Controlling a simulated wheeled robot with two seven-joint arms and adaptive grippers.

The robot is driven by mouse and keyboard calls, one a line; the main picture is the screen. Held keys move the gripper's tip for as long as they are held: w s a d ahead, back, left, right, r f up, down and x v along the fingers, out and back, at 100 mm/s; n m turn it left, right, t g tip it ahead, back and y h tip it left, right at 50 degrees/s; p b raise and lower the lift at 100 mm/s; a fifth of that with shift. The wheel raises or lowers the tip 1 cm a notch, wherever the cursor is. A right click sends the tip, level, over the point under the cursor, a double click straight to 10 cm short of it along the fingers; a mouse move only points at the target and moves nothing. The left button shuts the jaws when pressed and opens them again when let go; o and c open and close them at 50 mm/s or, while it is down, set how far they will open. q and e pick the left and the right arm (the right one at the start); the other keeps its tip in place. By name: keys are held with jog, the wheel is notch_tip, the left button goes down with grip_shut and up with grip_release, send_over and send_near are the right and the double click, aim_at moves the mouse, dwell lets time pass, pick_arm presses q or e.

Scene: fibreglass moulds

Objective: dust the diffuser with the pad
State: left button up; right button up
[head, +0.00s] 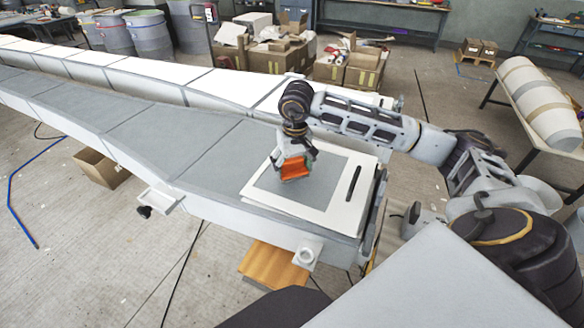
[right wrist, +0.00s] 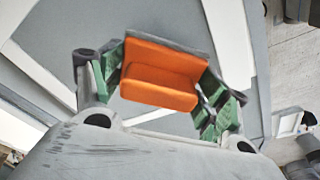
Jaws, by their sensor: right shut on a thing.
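The diffuser appears to be the flat grey panel with a white border (head: 332,206) and a dark slot near its right side. It lies on the near end of the long grey mould (head: 150,140). My right gripper (head: 293,165) is over the panel's grey middle, pointing down. It is shut on the orange pad (head: 295,176). In the right wrist view the pad (right wrist: 160,88) sits between the green-lined fingers, with a grey strip along its far edge. I cannot tell whether the pad touches the panel. My left gripper is not in view.
A second long white mould (head: 150,73) runs behind the grey one. Cardboard boxes (head: 365,70) stand behind it, and barrels (head: 150,33) at the back left. A bracket with a black knob (head: 158,197) juts from the near side. A striped rounded form (head: 540,100) lies at the right.

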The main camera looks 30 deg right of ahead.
aim_at(292, 159)
notch_tip(292, 159, up, 3)
jog(key=shift+f+p, duration=0.15)
jog(key=shift+p, duration=0.35)
jog(key=shift+d+r, duration=0.1)
jog(key=shift+r, duration=0.45)
jog(key=shift+r+p, duration=0.15)
jog(key=shift+p, duration=0.15)
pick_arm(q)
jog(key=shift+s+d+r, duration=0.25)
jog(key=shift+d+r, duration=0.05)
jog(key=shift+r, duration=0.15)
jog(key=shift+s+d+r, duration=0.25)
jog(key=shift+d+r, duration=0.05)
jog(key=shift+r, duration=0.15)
